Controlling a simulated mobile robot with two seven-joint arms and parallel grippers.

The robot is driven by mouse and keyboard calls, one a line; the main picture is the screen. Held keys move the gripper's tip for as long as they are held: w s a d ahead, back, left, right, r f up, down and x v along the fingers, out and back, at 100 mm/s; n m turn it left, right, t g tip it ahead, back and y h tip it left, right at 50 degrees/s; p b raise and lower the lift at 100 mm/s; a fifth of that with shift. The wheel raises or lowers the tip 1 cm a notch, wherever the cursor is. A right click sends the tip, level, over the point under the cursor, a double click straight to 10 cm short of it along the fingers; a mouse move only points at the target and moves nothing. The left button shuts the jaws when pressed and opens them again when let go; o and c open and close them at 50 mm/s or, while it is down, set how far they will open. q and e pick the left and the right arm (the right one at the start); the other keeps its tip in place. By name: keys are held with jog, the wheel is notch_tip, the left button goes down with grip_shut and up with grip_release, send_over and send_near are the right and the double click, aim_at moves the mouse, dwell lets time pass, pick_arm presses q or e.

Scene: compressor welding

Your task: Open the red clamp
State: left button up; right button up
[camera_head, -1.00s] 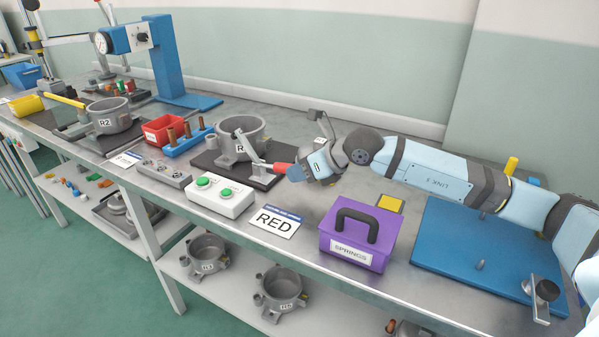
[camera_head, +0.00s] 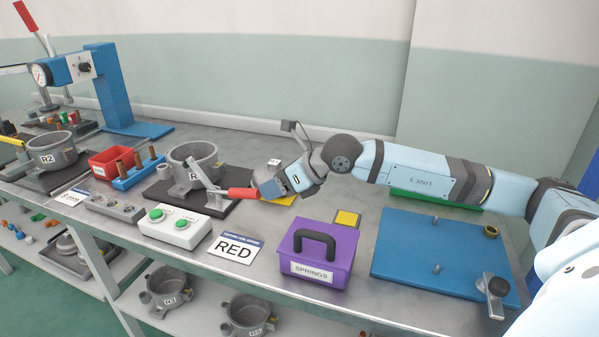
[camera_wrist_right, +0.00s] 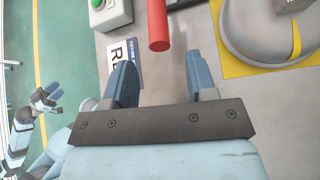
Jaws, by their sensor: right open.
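The red clamp is a metal lever (camera_head: 205,178) with a red handle (camera_head: 241,193), in front of a grey ring housing (camera_head: 178,160) on a black plate. The handle slants toward my right gripper (camera_head: 262,190), which is open and close to the handle's end. In the right wrist view the red handle (camera_wrist_right: 158,28) points down toward the gap between the two open fingers (camera_wrist_right: 160,85). Its end appears just beyond the fingertips, and nothing is gripped. My left gripper is not in the head view; a small arm end, likely my left gripper (camera_wrist_right: 43,100), shows at the wrist view's left edge.
A white button box (camera_head: 174,228) and a RED sign (camera_head: 235,248) lie in front of the clamp. A purple SPRINGS box (camera_head: 318,275) stands to the right. A grey dome on a yellow sheet (camera_wrist_right: 230,62) lies beside the right finger. A blue board (camera_head: 440,260) is farther right.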

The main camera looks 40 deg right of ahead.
jog(key=v, duration=0.7)
jog(key=shift+s+d, duration=0.2)
jog(key=shift+s, duration=0.05)
dwell(0.6)
